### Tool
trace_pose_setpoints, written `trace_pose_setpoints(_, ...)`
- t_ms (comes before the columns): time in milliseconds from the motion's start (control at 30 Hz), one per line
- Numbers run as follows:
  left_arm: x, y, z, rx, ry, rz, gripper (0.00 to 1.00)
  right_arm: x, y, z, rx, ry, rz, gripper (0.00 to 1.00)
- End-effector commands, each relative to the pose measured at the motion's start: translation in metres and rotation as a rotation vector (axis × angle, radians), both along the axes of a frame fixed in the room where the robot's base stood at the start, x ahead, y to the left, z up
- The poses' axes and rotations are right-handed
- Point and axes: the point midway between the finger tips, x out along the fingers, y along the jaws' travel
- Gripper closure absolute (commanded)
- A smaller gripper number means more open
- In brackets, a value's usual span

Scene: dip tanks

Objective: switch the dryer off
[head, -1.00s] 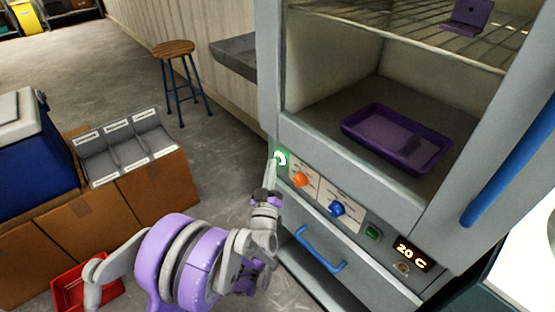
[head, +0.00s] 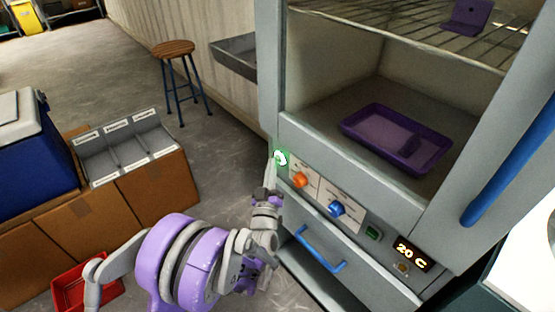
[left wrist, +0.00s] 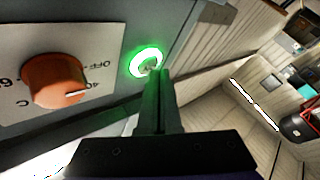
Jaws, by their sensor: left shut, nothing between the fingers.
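The dryer (head: 345,151) is a grey cabinet with an open compartment and a control strip below it. At the strip's left end a round button (head: 280,157) glows green; in the left wrist view the green ring (left wrist: 146,60) is lit. My left gripper (head: 271,160) is shut and empty, its tips at the button. In the left wrist view the fingers (left wrist: 157,78) overlap the ring's lower right edge; I cannot tell whether they touch it. An orange knob (head: 299,179) sits beside the button and also shows in the left wrist view (left wrist: 55,82). My right gripper is not in view.
A blue knob (head: 337,208), a small green switch (head: 373,233) and a display (head: 411,256) reading 20 C lie further right. A blue drawer handle (head: 318,250) is below. A purple tray (head: 352,127) lies inside the dryer. A stool (head: 174,48) stands behind.

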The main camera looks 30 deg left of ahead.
Motion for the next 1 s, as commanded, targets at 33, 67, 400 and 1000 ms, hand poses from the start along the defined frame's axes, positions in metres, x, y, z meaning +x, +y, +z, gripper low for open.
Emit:
trace_pose_setpoints(33,0.0022,-0.0011,-0.0003,0.0,0.0,-0.001,1.0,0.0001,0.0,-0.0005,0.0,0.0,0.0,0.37)
trace_pose_setpoints(67,0.0033,-0.0016,-0.0003,0.0,0.0,-0.001,1.0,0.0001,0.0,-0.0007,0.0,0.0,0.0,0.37)
trace_pose_setpoints(400,0.0064,-0.0028,-0.0002,0.0,0.0,0.0,1.0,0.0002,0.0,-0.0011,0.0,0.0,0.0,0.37)
trace_pose_setpoints(1000,-0.0021,0.0011,-0.0003,0.0,0.0,0.0,1.0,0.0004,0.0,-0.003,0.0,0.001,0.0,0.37)
